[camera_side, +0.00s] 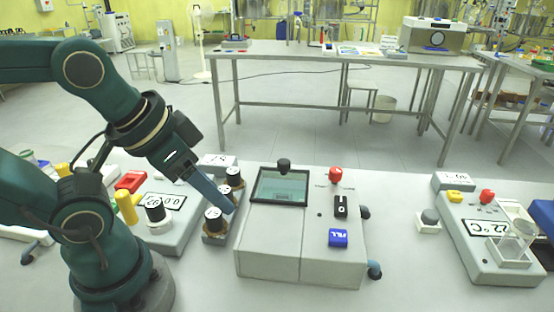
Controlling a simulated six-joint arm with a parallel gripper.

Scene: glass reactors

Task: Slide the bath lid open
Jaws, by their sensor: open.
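The bath is a light grey box (270,250) in the middle of the bench. A dark-framed, greenish glassy rectangle (280,187) is set in its top at the far left. A black knob (284,165) stands at the far edge of this rectangle. I cannot tell clearly whether the rectangle is the lid itself or the bath's opening. My gripper (228,208) is open and points down and right, just left of the bath. It is apart from the knob and close to the black-capped vials; its finger gap is hard to see.
Black-capped vials (214,220) stand in a holder left of the bath. Left of them is a grey device with a display (164,202). A red knob (335,174) and blue switch (339,237) are on the bath's right.

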